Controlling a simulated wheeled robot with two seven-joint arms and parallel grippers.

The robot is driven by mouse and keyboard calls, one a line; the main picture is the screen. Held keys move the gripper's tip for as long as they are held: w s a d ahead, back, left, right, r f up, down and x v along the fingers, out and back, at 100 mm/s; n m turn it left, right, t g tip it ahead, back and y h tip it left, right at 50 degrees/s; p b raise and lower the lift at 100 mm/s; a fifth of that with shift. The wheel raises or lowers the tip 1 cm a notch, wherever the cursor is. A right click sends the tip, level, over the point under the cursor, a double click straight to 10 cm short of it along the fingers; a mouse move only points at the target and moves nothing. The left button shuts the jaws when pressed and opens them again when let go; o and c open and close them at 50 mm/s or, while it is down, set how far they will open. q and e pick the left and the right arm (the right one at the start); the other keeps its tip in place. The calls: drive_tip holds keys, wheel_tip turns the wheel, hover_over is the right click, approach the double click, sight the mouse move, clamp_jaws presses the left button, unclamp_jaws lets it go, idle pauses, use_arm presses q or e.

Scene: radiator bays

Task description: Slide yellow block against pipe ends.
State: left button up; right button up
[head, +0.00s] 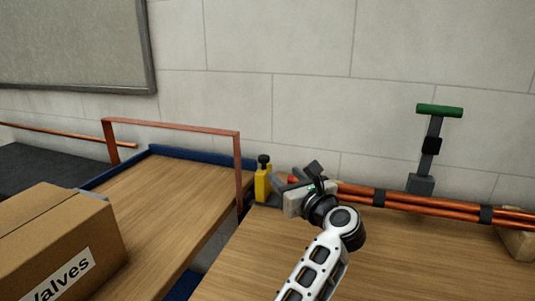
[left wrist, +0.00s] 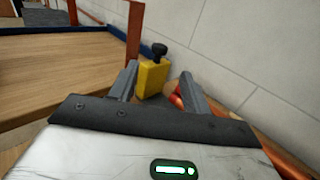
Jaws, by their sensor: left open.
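The yellow block (head: 262,184) with a black knob on top stands upright near the wall, just left of the copper pipes' ends. My left gripper (head: 285,182) is close to it on the right, with its jaws open. In the left wrist view the yellow block (left wrist: 153,78) shows ahead, between and beyond the fingertips of the left gripper (left wrist: 158,80); I cannot tell whether they touch it. The copper pipes (head: 400,201) lie bundled along the wall, their left ends partly hidden by my gripper. Pipe ends (left wrist: 178,98) show behind the right finger. My right gripper is not in view.
A copper-coloured frame (head: 172,129) stands over a blue-edged wooden surface (head: 165,185) at left. A cardboard box (head: 60,240) sits at front left. A green-handled tool (head: 437,111) stands behind the pipes. The wooden bench (head: 420,265) is clear at front right.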

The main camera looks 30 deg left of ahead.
sight(266, 159)
use_arm(q)
drive_tip(key=x, duration=1.3)
drive_tip(key=shift+d+p, duration=0.1)
drive_tip(key=shift+p, duration=0.25)
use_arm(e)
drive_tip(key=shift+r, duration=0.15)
